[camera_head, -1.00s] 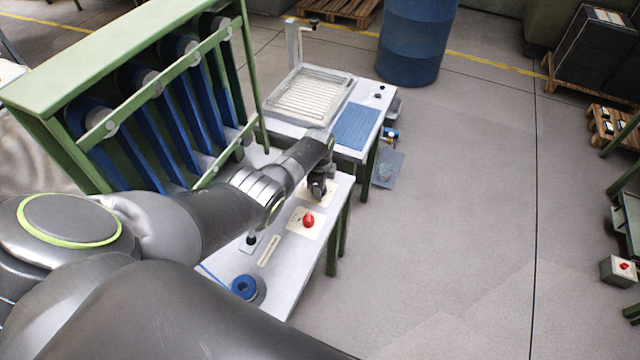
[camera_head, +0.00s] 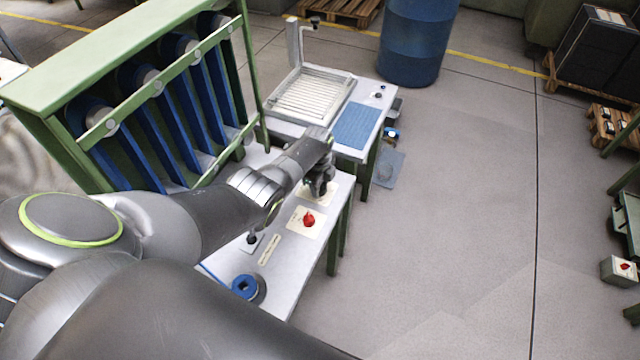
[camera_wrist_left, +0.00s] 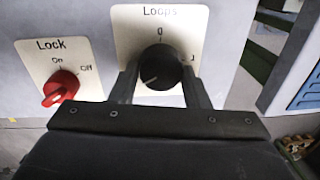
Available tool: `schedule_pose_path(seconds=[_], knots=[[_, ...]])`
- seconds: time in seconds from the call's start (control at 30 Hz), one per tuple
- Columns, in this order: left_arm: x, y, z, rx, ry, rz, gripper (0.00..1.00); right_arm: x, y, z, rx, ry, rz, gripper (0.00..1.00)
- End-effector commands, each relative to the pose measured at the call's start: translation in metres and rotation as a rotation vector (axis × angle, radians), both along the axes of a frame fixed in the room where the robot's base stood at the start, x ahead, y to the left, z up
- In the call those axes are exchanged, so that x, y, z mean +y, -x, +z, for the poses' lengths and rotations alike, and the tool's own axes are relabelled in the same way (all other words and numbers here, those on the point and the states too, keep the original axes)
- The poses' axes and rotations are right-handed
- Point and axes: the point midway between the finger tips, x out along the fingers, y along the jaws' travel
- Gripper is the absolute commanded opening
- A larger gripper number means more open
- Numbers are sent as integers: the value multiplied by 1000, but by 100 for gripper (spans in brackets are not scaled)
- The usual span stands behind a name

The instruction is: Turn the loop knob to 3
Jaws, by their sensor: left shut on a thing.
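The loop knob (camera_wrist_left: 158,62) is a round black knob on a cream plate marked "Loops" (camera_wrist_left: 190,22) in the left wrist view. A 0 shows above it and a 1 to its right; the other marks are hidden. A pale line on the knob points to the lower left. My left gripper (camera_wrist_left: 160,78) is shut on the knob, one finger on each side. In the head view my left gripper (camera_head: 319,186) is over the far end of the white table (camera_head: 284,272) and mostly hides the knob. My right gripper is not in view.
A red lock knob (camera_wrist_left: 60,88) with On and Off marks is left of the loop plate; it also shows in the head view (camera_head: 309,219). A blue ring (camera_head: 244,287) is on the table's near end. A green rack (camera_head: 130,60) stands at left.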

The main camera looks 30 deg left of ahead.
Motion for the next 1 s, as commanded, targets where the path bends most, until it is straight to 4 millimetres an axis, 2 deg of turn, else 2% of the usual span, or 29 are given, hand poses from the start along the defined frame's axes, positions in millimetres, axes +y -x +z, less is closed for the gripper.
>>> schedule_pose_path(seconds=[0.03,0.07,0.2,0.5,0.63,1.0], knots=[[0,-1,1,-3,-1,-3,20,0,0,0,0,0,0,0],[0,-1,1,-3,-2,-3,45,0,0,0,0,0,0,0],[0,-1,1,-2,-2,-2,63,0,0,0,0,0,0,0],[0,0,1,-1,-1,0,64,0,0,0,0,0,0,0],[0,0,7,-2,-1,0,64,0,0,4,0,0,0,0],[1,3,55,-4,-2,-1,64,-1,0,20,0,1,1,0]])
